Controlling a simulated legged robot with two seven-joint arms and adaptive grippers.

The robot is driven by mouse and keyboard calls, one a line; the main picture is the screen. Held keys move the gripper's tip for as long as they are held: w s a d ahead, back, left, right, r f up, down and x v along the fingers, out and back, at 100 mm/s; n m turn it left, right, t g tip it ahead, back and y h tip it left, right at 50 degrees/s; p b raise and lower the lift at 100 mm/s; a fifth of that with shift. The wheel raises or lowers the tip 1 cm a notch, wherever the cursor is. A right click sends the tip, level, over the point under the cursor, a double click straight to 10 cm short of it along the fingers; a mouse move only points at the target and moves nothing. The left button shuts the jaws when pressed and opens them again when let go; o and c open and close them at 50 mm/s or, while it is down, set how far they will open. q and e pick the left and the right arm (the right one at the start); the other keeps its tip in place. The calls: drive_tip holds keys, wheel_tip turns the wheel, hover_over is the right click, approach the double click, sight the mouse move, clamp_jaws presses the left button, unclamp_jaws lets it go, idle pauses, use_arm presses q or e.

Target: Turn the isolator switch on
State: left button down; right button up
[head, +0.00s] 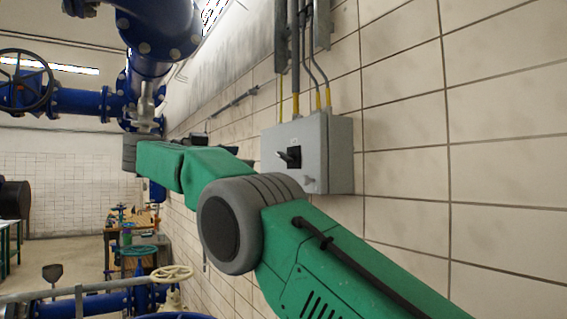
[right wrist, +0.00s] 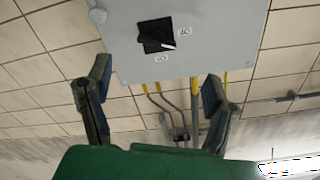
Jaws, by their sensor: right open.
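The isolator switch is a grey wall box (head: 310,150) with a black rotary knob (head: 288,157) on its front. In the right wrist view the box (right wrist: 215,60) fills the top, with the black knob (right wrist: 157,36) and two small white labels beside it. The knob's pale-edged handle points right and slightly down there; the label text is too small to read surely. My right gripper (right wrist: 157,76) is open and empty, its two dark fingers apart, short of the knob and not touching it. In the head view the right gripper (head: 222,145) is partly hidden behind my green arm, left of the box.
Grey conduits with yellow ends (head: 296,100) enter the box top. The tiled wall (head: 490,150) is clear to the right. Large blue pipes (head: 165,30) and a dark handwheel (head: 22,80) are at upper left. A railing (head: 80,292) and cream handwheel (head: 172,273) are below.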

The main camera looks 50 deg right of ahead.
sight(281, 157)
drive_tip(key=x, duration=0.2)
drive_tip(key=b+x, duration=0.1)
drive_tip(key=x, duration=0.1)
drive_tip(key=b+x, duration=0.1)
drive_tip(key=x, duration=0.2)
drive_tip(key=shift+s+a+r, duration=0.1)
drive_tip(key=shift+s+r, duration=0.15)
drive_tip(key=shift+s, duration=0.1)
drive_tip(key=x, duration=0.4)
drive_tip(key=shift+w+d+f, duration=0.15)
drive_tip(key=shift+d, duration=0.65)
drive_tip(key=shift+a, duration=0.35)
drive_tip(key=shift+c, duration=1.3)
drive_tip(key=shift+a, duration=0.25)
drive_tip(key=c, duration=0.9)
use_arm(q)
drive_tip(key=f, duration=0.3)
drive_tip(key=shift+a, duration=0.35)
use_arm(e)
drive_tip(key=shift+d, duration=0.1)
